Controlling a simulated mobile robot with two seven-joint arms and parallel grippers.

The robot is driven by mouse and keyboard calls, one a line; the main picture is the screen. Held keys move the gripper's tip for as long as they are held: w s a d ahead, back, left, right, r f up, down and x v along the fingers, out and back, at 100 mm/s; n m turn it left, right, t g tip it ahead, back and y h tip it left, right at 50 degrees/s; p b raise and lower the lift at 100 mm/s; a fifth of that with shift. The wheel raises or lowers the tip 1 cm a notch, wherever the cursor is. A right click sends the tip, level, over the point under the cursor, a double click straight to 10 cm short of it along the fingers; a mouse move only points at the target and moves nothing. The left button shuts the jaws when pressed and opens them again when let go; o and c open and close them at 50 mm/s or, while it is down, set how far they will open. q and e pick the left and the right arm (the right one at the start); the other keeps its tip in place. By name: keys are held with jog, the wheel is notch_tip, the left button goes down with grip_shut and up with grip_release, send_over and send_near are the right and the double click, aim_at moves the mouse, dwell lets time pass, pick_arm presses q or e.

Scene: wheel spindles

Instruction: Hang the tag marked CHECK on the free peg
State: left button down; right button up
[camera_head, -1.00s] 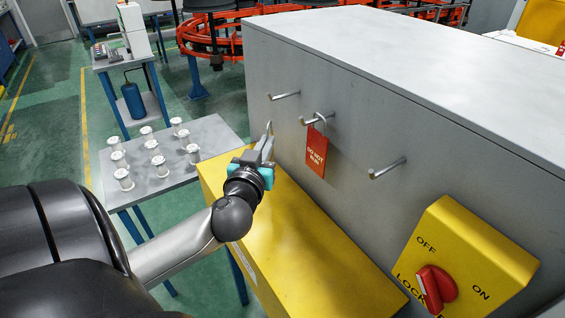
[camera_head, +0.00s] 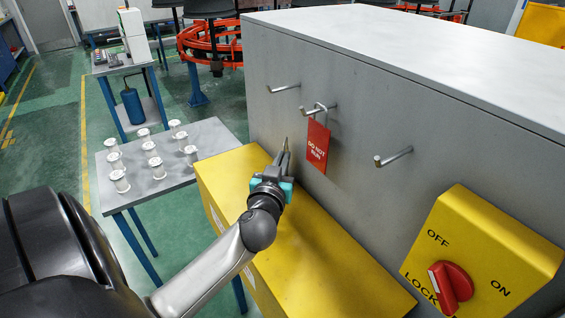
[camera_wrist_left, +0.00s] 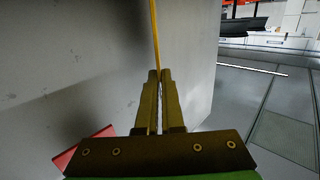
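Three metal pegs stick out of the grey cabinet side in the head view. The far-left peg (camera_head: 284,88) and the near-right peg (camera_head: 394,157) are bare. A red tag reading DO NOT RUN (camera_head: 317,147) hangs from the middle peg (camera_head: 327,107). My left gripper (camera_head: 284,156) is left of and below that tag, away from the pegs. In the left wrist view its fingers (camera_wrist_left: 157,92) are nearly together on a thin yellow strip (camera_wrist_left: 154,35), seen edge-on; no marking can be read. No tag reading CHECK is legible. My right gripper is out of view.
A yellow box (camera_head: 318,255) lies below the pegs against the grey cabinet (camera_head: 440,60). A yellow switch housing (camera_head: 447,218) with a red knob (camera_head: 451,287) is at lower right. A side table (camera_head: 205,133) holds several white spools. Air in front of the pegs is clear.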

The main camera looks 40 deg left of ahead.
pick_arm(q)
jog(key=shift+f, duration=0.1)
jog(key=c, duration=1.1)
grip_release()
jog(key=shift+o, duration=0.2)
jog(key=v, duration=1.2)
jog(key=shift+p, duration=0.45)
jog(key=shift+s, duration=0.15)
